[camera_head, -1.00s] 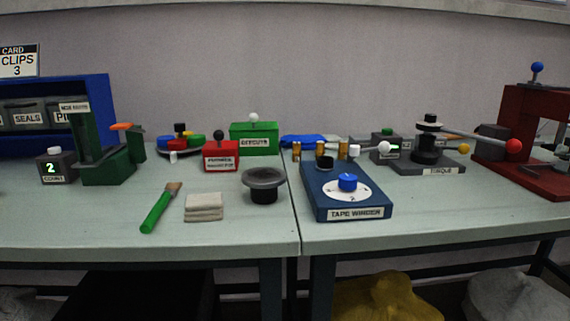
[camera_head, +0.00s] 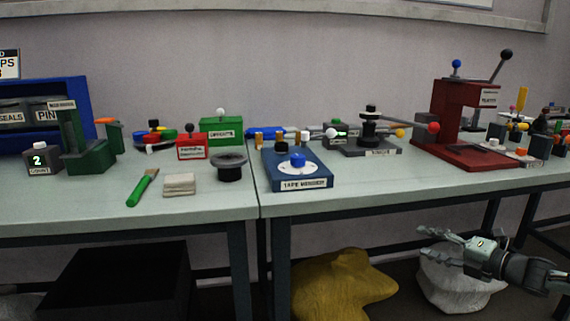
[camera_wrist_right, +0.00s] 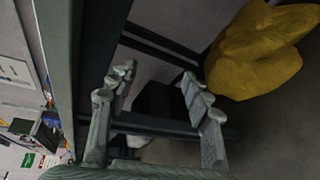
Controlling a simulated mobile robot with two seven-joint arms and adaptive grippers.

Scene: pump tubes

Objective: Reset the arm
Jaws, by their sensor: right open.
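My right gripper (camera_head: 447,248) shows at the lower right of the head view, in front of the table's front edge and below the tabletop. Its fingers point left and are spread apart with nothing between them. In the right wrist view the two fingers (camera_wrist_right: 155,85) are also apart and empty, with table legs and the dark space under the table behind them. My left gripper is in neither view.
The grey tabletop (camera_head: 330,207) carries a blue tape winder (camera_head: 310,184), a red press (camera_head: 440,148), a green-handled brush (camera_head: 143,188) and a counter (camera_head: 40,158). A yellow sack (camera_head: 340,285) and a white sack (camera_head: 455,285) lie on the floor beneath.

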